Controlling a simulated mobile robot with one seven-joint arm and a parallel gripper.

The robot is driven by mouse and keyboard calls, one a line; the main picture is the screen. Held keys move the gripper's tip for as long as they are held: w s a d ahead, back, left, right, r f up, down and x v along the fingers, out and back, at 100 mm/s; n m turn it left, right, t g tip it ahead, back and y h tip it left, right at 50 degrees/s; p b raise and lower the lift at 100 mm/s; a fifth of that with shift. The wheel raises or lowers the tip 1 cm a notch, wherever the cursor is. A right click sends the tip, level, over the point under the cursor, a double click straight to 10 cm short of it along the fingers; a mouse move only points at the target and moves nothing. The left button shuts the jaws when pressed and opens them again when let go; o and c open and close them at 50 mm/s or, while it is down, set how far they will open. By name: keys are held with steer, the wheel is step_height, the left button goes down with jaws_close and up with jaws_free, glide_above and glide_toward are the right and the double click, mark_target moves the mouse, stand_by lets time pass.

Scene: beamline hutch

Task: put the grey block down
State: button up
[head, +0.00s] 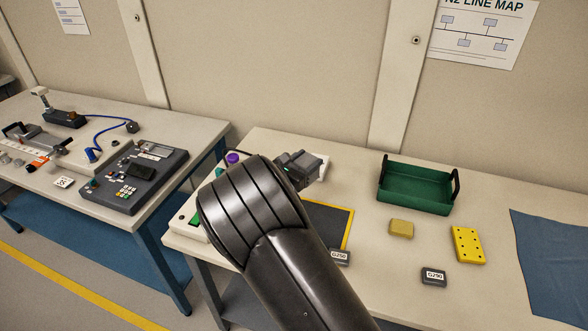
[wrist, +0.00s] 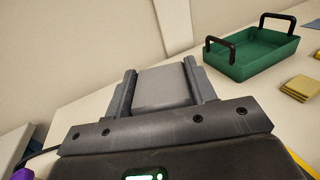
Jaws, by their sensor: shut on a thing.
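My gripper (wrist: 162,78) is shut on a plain grey block (wrist: 165,90), which fills the gap between its two fingers in the wrist view. In the head view my gripper (head: 303,166) is over the back left of the right-hand table (head: 370,291), and I cannot make out the block there. How far the block is above the table is unclear. A dark mat with a yellow edge (head: 338,226) lies to the right of my arm, which hides part of it.
A green tray with black handles (head: 415,188) stands back right; it also shows in the wrist view (wrist: 250,55). Nearby are a yellow block (head: 401,228), a dotted yellow plate (head: 467,245), two labelled grey pieces (head: 433,276) and a blue cloth (head: 555,265). A purple knob (head: 233,158) stands left.

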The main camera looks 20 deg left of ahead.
steer(key=s+d, duration=0.3)
steer(key=d, duration=1.7)
steer(key=shift+w+a+f, duration=0.3)
steer(key=shift+a+f, duration=1.4)
steer(key=shift+a, duration=0.1)
steer(key=shift+w+a+f, duration=0.35)
steer(key=shift+a+f, duration=1.4)
steer(key=shift+a, duration=0.05)
steer(key=shift+w+a+f, duration=0.3)
steer(key=shift+a+f, duration=1.4)
steer(key=shift+a, duration=0.1)
steer(key=shift+f, duration=0.1)
steer(key=o, duration=1.1)
steer(key=shift+o, duration=0.2)
